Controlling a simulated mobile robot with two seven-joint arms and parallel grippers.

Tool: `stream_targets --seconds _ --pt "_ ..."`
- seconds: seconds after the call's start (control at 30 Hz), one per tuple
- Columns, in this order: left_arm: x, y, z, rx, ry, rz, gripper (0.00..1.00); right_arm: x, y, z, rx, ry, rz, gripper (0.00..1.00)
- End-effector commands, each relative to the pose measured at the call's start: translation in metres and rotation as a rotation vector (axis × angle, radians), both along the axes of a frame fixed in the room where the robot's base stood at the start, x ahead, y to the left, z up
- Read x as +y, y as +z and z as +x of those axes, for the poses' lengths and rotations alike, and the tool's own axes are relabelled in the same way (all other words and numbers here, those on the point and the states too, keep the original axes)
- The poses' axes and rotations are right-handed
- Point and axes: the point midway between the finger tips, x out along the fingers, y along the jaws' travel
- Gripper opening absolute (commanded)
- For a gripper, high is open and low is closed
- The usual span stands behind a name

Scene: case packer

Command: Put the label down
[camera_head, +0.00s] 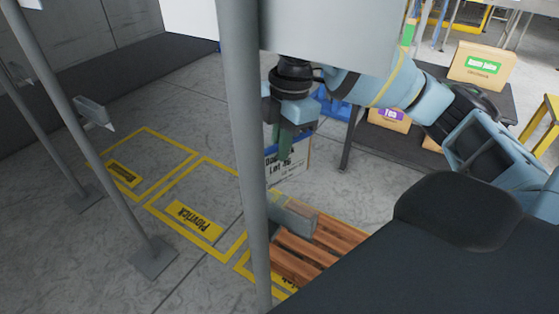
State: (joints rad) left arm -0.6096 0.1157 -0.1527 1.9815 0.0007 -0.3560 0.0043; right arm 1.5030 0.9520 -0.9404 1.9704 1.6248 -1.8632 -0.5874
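A white block-like thing with dark print reading "Lot" (299,162) shows in the head view, just below my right gripper (285,146). It has a blue band near its top and its left part is hidden behind a grey post. I cannot tell whether it is the label or a carton bearing one. My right gripper points down in front of it, with a dark green strip at its lower end. I cannot tell whether the fingers touch or grip anything. My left gripper is not in view.
A grey post (241,120) stands close in front. A slatted wooden pallet (320,250) lies below on the floor. Yellow-framed floor areas (190,222) are empty at left. A dark table (398,138) at the back right holds cartons, one a juice carton (482,66).

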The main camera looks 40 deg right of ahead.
Motion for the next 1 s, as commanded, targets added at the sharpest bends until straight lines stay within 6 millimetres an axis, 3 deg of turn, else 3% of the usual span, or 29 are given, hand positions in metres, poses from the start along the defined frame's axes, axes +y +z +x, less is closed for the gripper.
stream_targets --seconds 0.23,0.37,0.5,0.6,0.97,1.0 --pt "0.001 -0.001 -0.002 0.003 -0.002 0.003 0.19 0.004 0.000 -0.001 0.000 0.001 0.000 0.00" --pt "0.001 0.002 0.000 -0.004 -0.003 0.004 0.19 0.016 0.001 -0.007 -0.002 0.004 0.000 0.00" --pt "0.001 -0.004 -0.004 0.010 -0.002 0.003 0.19 0.013 -0.027 -0.006 0.004 -0.001 -0.002 0.00" --pt "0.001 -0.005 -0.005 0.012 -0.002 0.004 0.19 0.013 -0.035 -0.006 0.001 -0.001 0.000 0.00" --pt "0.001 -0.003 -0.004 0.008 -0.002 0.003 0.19 0.013 -0.038 -0.006 -0.001 0.000 0.000 0.00" --pt "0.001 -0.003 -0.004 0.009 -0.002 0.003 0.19 0.013 -0.038 -0.006 -0.002 0.000 -0.001 0.08"
